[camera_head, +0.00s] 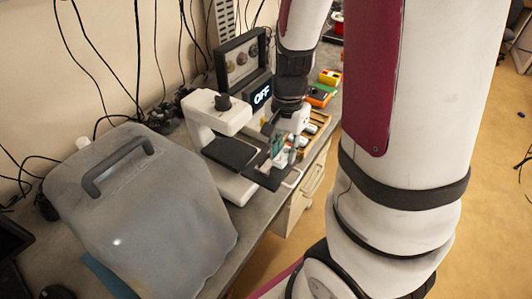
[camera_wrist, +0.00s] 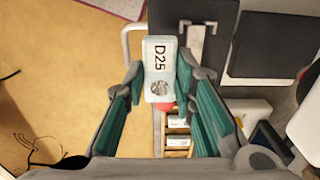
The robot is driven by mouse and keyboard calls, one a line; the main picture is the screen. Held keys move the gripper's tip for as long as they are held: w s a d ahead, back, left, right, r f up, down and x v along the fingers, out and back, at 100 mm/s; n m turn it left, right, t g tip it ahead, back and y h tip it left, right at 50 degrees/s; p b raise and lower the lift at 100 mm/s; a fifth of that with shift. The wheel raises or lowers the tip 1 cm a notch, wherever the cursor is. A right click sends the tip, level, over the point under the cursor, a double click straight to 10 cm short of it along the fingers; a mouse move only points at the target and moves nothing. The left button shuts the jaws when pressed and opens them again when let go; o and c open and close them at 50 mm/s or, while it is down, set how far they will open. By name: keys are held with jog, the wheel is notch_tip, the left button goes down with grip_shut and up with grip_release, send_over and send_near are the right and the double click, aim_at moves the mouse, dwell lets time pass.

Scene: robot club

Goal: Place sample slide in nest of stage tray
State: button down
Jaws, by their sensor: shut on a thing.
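The sample slide (camera_wrist: 158,68) is a pale, clear-edged piece marked "D25" with a round grey specimen. My gripper (camera_wrist: 157,75) is shut on it, with a green-padded finger at each side. In the head view my gripper (camera_head: 284,146) hangs over the front of the white instrument. The stage tray (camera_head: 262,179) is a dark plate with a white loop handle, sticking out at the instrument's front. In the wrist view the tray (camera_wrist: 190,62) lies beside and behind the slide, which overlaps its left part. I cannot make out the nest clearly; the slide and fingers may cover it.
The white instrument (camera_head: 221,114) has a black pad (camera_head: 231,152). A wooden rack (camera_wrist: 177,153) with labelled slides lies close by. An "OFF" display (camera_head: 261,96) stands behind. A large grey cover with a handle (camera_head: 150,215) fills the bench's left. The bench edge is near the tray.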

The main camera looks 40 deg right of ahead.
aim_at(269, 164)
jog(key=w, duration=0.1)
jog(key=w+a, duration=0.1)
jog(key=w, duration=0.2)
jog(key=shift+a+f, duration=0.3)
jog(key=shift+a, duration=0.1)
jog(key=shift+f, duration=1.7)
jog(key=shift+f, duration=0.15)
jog(key=c, duration=1.3)
grip_release()
jog(key=shift+c, duration=0.2)
